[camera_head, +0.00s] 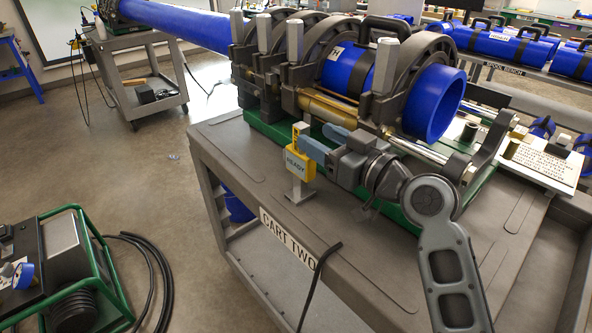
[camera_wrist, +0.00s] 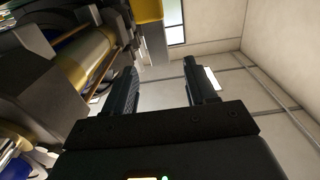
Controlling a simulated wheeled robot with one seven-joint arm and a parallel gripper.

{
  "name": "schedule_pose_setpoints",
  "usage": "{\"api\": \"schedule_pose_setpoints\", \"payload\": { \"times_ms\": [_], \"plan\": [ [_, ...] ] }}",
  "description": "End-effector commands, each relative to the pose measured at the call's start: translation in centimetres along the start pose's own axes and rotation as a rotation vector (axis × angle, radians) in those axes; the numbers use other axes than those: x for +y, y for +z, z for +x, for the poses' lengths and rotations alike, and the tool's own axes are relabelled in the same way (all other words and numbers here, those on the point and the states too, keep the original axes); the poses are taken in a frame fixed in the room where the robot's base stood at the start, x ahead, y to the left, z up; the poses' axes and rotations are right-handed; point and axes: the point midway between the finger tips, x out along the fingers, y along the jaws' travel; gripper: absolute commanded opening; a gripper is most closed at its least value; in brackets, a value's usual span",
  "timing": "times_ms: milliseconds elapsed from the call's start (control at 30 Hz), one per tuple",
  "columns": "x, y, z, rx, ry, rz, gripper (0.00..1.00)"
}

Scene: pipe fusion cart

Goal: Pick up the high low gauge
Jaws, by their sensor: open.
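My gripper (camera_head: 319,143) is at the front edge of the machine on the cart; its fingers point left toward a yellow READY block (camera_head: 300,167) on a grey post. In the wrist view, my gripper (camera_wrist: 162,72) has its two dark fingers apart, with nothing between them. The yellow block (camera_wrist: 148,10) shows at the top of that view, beyond the fingertips. I cannot pick out the high low gauge for certain; no label names it.
The fusion machine (camera_head: 345,112) clamps a blue pipe (camera_head: 435,103) close behind my gripper. The grey cart top (camera_head: 235,150), labelled CART TWO, is clear at its left. A white board (camera_head: 545,163) with small items lies at right. A green-framed unit (camera_head: 70,270) stands lower left.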

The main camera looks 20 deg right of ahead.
Motion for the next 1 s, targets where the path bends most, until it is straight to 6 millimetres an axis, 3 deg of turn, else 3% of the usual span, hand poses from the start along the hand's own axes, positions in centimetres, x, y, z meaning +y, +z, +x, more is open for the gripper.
{"api": "schedule_pose_setpoints", "payload": {
  "times_ms": [600, 933, 1000],
  "plan": [
    [0.0, -0.1, 7.0, 0.001, -0.002, 0.000, 0.56],
    [0.0, 0.0, 7.7, 0.000, -0.001, 0.000, 0.56],
    [0.0, -0.1, 7.7, 0.000, -0.001, 0.000, 0.51]
  ]
}}
